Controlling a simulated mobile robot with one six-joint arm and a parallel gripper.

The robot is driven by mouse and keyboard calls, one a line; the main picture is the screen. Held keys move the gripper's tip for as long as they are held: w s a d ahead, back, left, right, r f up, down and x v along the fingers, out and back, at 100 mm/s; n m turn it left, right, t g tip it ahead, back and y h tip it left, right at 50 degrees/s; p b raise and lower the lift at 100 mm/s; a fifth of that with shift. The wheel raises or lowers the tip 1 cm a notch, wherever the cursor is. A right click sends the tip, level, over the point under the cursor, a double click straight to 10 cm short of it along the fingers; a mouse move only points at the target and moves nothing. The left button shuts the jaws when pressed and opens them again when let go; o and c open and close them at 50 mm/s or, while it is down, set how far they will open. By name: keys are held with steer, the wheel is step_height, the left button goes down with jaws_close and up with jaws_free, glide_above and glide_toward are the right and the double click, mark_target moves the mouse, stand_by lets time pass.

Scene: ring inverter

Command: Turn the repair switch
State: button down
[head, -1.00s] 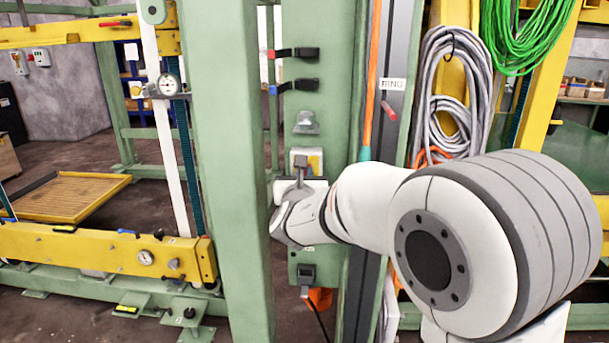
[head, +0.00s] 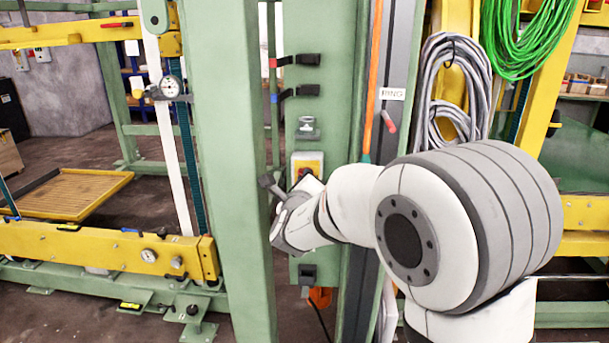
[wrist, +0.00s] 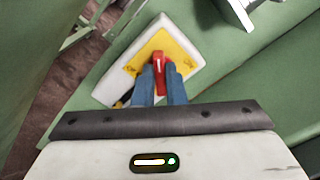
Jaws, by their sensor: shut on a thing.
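The repair switch is a red knob (wrist: 158,64) on a yellow plate (wrist: 182,50) with a pale housing. In the wrist view it lies ahead, between the two blue fingers of my gripper (wrist: 161,78). The gripper is shut on the knob, and the plate looks tilted in this view.
A metal fitting (head: 307,127) is just above the switch and a dark connector (head: 307,272) is below it. A broad green post (head: 235,150) stands close on the left. Grey cables (head: 450,85) hang at right.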

steer(key=shift+f+n+p, duration=0.15)
steer(key=shift+n+p, duration=2.15)
steer(key=shift+n, duration=1.6)
steer(key=c, duration=1.5)
jaws_free()
steer(key=shift+a, duration=0.1)
steer(key=s, duration=0.7)
steer(key=shift+s+a, duration=0.1)
steer(key=shift+s, duration=0.3)
